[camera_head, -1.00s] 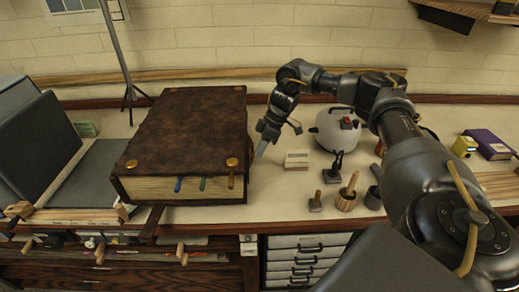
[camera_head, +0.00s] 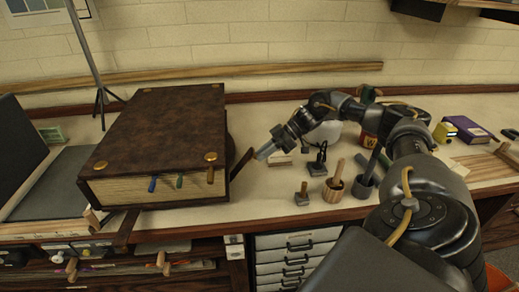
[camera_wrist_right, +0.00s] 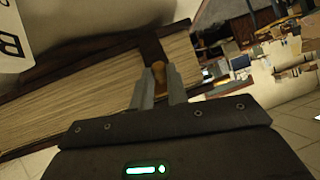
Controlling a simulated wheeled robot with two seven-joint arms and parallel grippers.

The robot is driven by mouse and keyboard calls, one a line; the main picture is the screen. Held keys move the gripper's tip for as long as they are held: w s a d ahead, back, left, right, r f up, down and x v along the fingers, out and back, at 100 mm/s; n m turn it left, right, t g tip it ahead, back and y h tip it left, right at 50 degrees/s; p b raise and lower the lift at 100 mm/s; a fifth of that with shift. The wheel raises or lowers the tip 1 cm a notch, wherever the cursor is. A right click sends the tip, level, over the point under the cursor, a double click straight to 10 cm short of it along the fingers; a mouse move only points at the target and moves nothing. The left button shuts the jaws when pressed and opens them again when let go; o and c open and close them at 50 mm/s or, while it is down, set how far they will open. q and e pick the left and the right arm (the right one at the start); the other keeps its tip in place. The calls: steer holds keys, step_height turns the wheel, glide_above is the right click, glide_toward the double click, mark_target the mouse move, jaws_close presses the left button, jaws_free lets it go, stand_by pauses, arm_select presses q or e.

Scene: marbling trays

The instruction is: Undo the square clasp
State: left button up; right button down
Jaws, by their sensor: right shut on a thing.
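A thick book with a brown leather cover (camera_head: 160,120) lies on the bench, its cream page edges (camera_head: 140,190) facing front. Round brass studs (camera_head: 211,157) sit on the cover's near corners. A dark brown strap (camera_head: 240,164) stands out from the book's right side, slanting up to my right gripper (camera_head: 258,154). The right gripper is shut on what looks like this strap. In the wrist view the fingers (camera_wrist_right: 159,86) are close together before the page edges (camera_wrist_right: 75,85), with a dark strap (camera_wrist_right: 153,50) behind them. No square clasp shape can be made out. My left gripper is out of view.
Wooden-handled tools and a wooden cup (camera_head: 334,190) stand right of the book, near the bench front. A purple box (camera_head: 467,129) lies far right. A grey press-like board (camera_head: 70,160) is at left.

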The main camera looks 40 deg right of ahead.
steer(key=shift+d+f, duration=0.1)
steer(key=c, duration=1.7)
jaws_free()
steer(key=o, duration=0.3)
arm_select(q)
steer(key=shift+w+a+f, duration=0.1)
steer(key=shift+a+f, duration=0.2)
arm_select(e)
steer(key=shift+o, duration=0.2)
steer(key=v, duration=1)
steer(key=shift+s+d, duration=0.3)
steer(key=shift+d, duration=0.1)
